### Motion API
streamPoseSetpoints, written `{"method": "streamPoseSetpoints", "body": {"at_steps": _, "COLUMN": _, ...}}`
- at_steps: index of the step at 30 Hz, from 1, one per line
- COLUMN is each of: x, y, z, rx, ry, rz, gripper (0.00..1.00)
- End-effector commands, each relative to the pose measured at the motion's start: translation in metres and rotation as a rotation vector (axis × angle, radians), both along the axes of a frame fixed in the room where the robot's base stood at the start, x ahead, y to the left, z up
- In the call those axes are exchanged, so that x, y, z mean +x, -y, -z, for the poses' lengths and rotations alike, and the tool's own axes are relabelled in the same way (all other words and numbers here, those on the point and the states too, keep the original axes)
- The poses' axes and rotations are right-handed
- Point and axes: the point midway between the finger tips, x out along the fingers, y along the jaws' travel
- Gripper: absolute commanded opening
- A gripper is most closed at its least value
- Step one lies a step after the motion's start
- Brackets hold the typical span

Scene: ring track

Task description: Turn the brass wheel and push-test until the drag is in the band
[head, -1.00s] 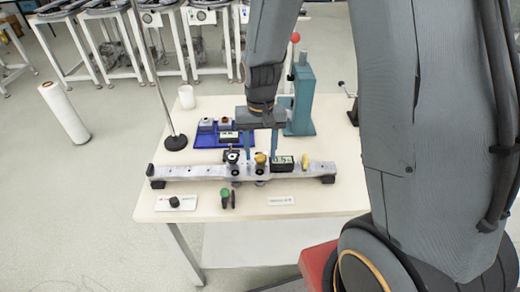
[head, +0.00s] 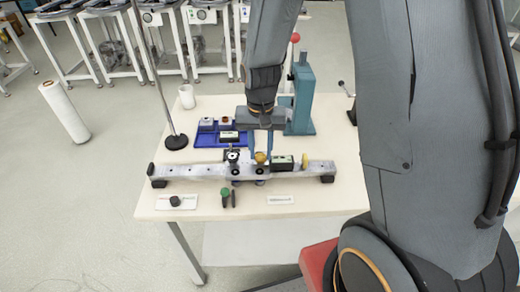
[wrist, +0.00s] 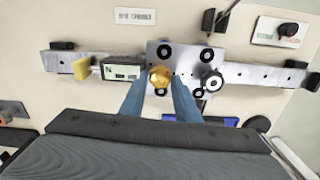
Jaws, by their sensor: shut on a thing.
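The brass wheel (head: 260,157) sits on a grey carriage plate on the long rail. In the wrist view the brass wheel (wrist: 160,76) lies between my two blue fingertips. My gripper (head: 260,154) comes down from above and is shut on the wheel, with a finger on each side; it also shows in the wrist view (wrist: 159,84). A force gauge with a display marked N (wrist: 121,72) stands beside the carriage; in the head view the gauge (head: 283,162) is right of the wheel. Its number is too small to read.
The rail (head: 195,171) spans the table, with dark end blocks. A blue tray (head: 205,141) lies behind it, and a teal press (head: 302,100) stands behind right. A black stand base (head: 176,142) is at back left. A green-topped tool (head: 225,192) and small cards lie in front.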

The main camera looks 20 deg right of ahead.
Motion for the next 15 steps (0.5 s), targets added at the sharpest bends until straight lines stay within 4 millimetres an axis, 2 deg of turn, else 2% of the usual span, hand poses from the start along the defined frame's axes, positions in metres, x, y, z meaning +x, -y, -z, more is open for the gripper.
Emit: {"method": "streamPoseSetpoints", "body": {"at_steps": 15, "x": -0.0001, "y": 0.0011, "z": -0.0017, "rx": 0.0, "ry": 0.001, "rz": 0.349, "gripper": 0.07}}
